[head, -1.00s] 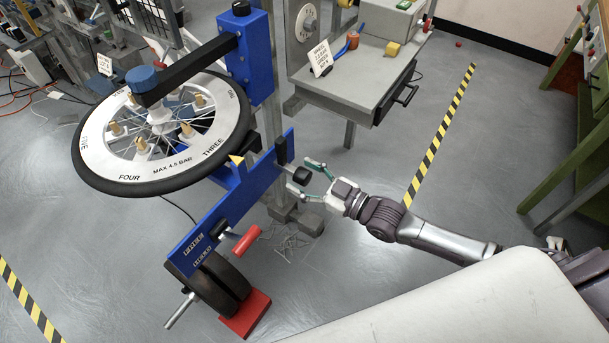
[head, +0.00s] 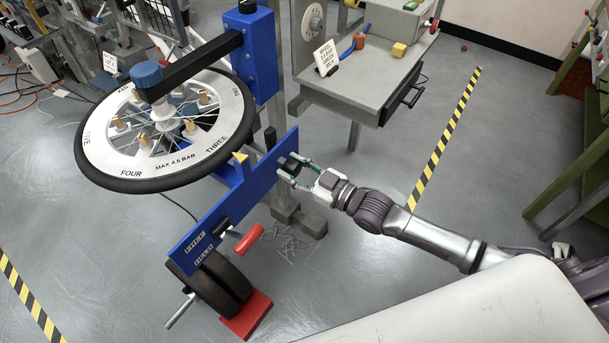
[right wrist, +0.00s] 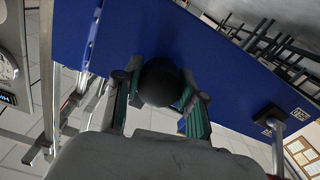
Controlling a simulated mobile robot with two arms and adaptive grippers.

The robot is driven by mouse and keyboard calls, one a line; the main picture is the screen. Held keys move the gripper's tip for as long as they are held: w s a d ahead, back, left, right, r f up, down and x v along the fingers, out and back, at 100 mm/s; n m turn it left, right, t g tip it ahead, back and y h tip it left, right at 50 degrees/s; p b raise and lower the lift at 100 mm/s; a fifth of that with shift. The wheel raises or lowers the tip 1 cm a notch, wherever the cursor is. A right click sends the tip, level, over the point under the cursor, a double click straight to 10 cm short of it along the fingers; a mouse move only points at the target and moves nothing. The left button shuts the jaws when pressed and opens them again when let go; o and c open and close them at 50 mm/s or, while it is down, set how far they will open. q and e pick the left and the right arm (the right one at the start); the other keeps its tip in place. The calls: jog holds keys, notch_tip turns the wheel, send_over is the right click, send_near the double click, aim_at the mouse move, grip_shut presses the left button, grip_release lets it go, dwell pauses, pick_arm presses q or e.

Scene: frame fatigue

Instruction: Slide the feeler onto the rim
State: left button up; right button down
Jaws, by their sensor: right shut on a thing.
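The wheel's black and white rim (head: 190,148) lies flat on the stand at the left, marked with words such as FOUR and THREE. The feeler is a yellow pointed tip (head: 240,156) at the upper edge of a blue panel (head: 235,203), close to the rim's near right edge; I cannot tell whether they touch. My right gripper (head: 294,170) is shut on a black knob at the panel's right end. In the right wrist view the round black knob (right wrist: 160,83) sits between the green-padded fingers, before the blue panel. My left gripper is not in view.
A grey bench (head: 365,85) with a drawer is behind. Open floor lies to the right.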

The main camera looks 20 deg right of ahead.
jog(key=shift+r, duration=0.1)
jog(key=c, duration=0.9)
grip_release()
jog(key=shift+w, duration=0.1)
jog(key=shift+c, duration=0.2)
jog(key=shift+o, duration=1.4)
jog(key=shift+w+a, duration=0.1)
jog(key=shift+a, duration=0.05)
jog(key=v, duration=1.2)
